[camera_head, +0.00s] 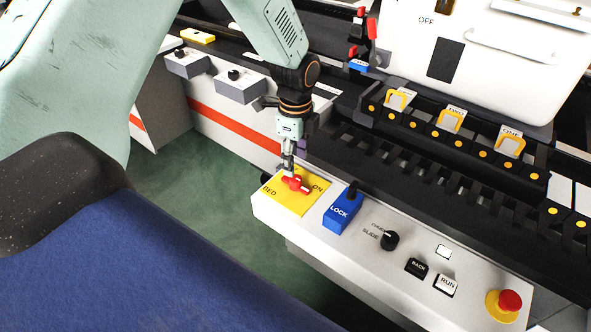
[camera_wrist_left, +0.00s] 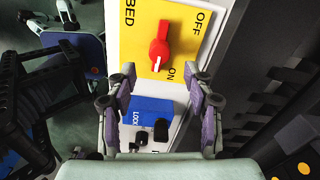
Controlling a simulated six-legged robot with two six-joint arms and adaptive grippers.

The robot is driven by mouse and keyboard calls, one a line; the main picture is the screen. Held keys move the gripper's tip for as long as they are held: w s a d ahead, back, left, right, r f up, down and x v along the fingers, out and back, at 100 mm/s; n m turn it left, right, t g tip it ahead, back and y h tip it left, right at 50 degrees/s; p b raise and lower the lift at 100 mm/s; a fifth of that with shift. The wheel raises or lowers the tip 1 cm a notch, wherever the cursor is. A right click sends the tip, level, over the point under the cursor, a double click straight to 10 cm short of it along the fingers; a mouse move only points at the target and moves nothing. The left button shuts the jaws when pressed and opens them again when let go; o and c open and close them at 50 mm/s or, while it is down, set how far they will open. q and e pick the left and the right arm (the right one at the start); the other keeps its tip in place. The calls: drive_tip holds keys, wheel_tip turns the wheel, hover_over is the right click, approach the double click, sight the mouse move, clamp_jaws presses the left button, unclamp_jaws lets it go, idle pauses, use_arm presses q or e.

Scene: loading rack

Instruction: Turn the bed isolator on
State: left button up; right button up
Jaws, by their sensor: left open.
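The bed isolator is a yellow plate (camera_head: 281,201) marked BED and ON, with a red rotary handle (camera_head: 297,184), at the panel's left end. In the left wrist view the plate (camera_wrist_left: 137,50) also shows OFF at its upper right, and the handle (camera_wrist_left: 160,47) has a white mark on its lower end, close to the word ON. My left gripper (camera_head: 289,172) is over the handle in the head view. In the left wrist view the open, empty gripper (camera_wrist_left: 165,85) has its fingertips apart, with the handle ahead of them. Contact cannot be told. My right gripper is not in view.
Beside the plate stand a blue LOCK block (camera_head: 342,209), a black selector knob (camera_head: 389,240), BACK (camera_head: 416,267) and RUN (camera_head: 446,285) buttons and a red emergency stop (camera_head: 509,301). A black rack with yellow-framed tags (camera_head: 450,122) runs behind. Green floor (camera_head: 200,200) lies at left.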

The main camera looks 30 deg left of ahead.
sight(295, 179)
use_arm(q)
wheel_tip(295, 179, up, 6)
drive_tip(key=shift+r, duration=0.25)
drive_tip(key=shift+s, duration=0.1)
idle(0.5)
